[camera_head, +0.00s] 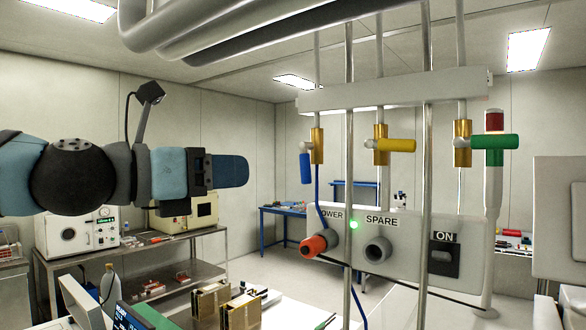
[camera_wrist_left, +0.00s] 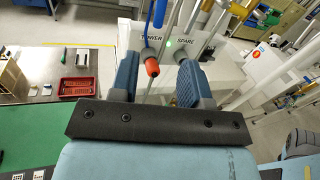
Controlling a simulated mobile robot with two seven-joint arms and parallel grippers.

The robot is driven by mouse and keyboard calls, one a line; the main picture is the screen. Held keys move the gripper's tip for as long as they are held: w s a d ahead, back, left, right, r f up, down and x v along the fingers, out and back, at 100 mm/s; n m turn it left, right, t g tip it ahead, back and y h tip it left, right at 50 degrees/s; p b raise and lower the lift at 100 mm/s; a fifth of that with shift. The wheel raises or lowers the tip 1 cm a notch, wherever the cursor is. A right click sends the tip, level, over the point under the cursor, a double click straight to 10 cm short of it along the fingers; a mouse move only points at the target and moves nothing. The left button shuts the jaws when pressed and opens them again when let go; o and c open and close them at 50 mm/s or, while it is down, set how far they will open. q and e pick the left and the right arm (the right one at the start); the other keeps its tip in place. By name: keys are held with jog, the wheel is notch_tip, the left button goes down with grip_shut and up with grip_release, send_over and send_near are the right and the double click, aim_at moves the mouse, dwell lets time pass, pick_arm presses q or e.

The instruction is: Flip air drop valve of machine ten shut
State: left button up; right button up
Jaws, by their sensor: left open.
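Three brass valves hang on vertical pipes in the head view. The left valve (camera_head: 317,146) has a blue handle (camera_head: 306,168) pointing down along its pipe, with a blue hose below. The middle valve (camera_head: 381,144) has a yellow handle (camera_head: 400,145) lying sideways. The right valve (camera_head: 462,143) has a green handle (camera_head: 494,142), also sideways. I see no label for machine ten. My left gripper (camera_head: 246,170) points right, to the left of the blue handle and apart from it. In the left wrist view its fingers (camera_wrist_left: 158,72) are open, with a blue piece (camera_wrist_left: 159,12) beyond them.
Below the valves is a grey panel (camera_head: 410,222) with an orange plug (camera_head: 314,245), a spare socket (camera_head: 377,250) and an ON switch (camera_head: 443,258). Thin vertical rods (camera_head: 349,180) stand in front. A steel bench (camera_head: 160,258) with equipment is at the left.

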aim_at(302, 170)
pick_arm(q)
jog(key=p+x, duration=0.2)
jog(key=x, duration=0.9)
jog(key=shift+w+d, duration=0.1)
jog(key=shift+d, duration=0.05)
jog(key=shift+w+d+f, duration=0.1)
jog(key=shift+w+d, duration=0.2)
jog(key=shift+d, duration=0.05)
jog(key=c, duration=0.6)
grip_shut()
